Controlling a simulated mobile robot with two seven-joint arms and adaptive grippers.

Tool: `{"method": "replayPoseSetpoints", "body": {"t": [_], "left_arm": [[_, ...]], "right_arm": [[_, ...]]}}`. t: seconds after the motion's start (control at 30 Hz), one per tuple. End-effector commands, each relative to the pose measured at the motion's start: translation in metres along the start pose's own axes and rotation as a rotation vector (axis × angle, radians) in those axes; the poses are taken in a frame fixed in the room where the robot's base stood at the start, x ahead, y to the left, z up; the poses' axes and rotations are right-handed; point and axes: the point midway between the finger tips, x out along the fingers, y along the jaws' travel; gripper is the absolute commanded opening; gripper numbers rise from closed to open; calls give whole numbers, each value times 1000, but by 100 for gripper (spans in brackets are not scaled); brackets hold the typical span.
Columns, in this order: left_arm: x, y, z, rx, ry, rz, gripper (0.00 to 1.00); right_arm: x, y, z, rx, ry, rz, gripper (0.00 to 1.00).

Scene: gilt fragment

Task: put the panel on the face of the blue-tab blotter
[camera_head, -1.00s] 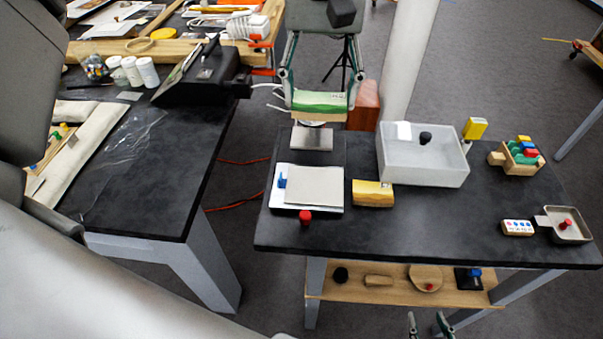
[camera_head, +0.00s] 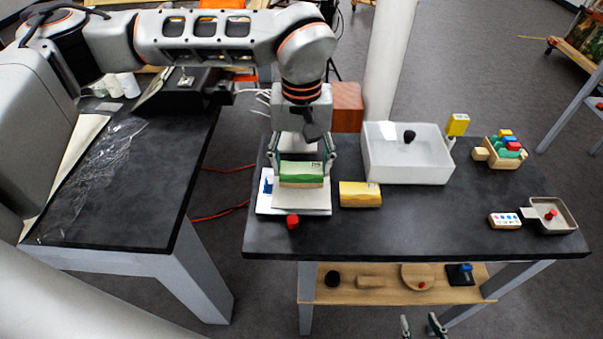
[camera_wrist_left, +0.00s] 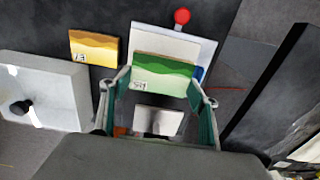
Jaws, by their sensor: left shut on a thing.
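The green panel (camera_head: 302,170) with a pale wooden edge is between the fingers of my left gripper (camera_head: 303,165), which is shut on it. The panel also shows in the left wrist view (camera_wrist_left: 163,76). It is over the far part of the blue-tab blotter (camera_head: 318,203), a white board with a grey pad. The blue tab (camera_head: 266,186) shows at its left side. The near part of the blotter is uncovered; I cannot tell whether the panel touches it. My right gripper (camera_head: 421,325) is at the bottom edge, fingertips apart and nothing visible between them.
A red knob (camera_head: 292,221) stands at the blotter's near edge. A yellow panel (camera_head: 360,194) lies just right of it. A white bin (camera_head: 408,165), a block crate (camera_head: 500,152) and a small tray (camera_head: 560,222) stand further right. The front of the black table is mostly clear.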

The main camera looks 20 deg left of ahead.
Motion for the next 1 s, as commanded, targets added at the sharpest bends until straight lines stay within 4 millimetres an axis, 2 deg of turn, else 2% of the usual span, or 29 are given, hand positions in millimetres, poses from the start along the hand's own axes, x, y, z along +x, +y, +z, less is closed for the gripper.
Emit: {"method": "replayPoseSetpoints", "body": {"t": [0.2,0.6,0.63,0.7,1.0], "left_arm": [[32,0,1,0,-4,-1,39],[37,0,0,0,-1,-1,39],[37,0,0,0,-1,-1,63],[36,0,0,0,-1,-1,77],[36,0,0,0,-1,-1,77]], "right_arm": [[1,-1,4,0,-5,-1,40],[2,-1,8,0,-12,-2,40],[2,-1,8,1,-11,-2,40],[2,-1,8,1,-11,-2,40],[1,-1,4,1,-5,-1,40]]}}
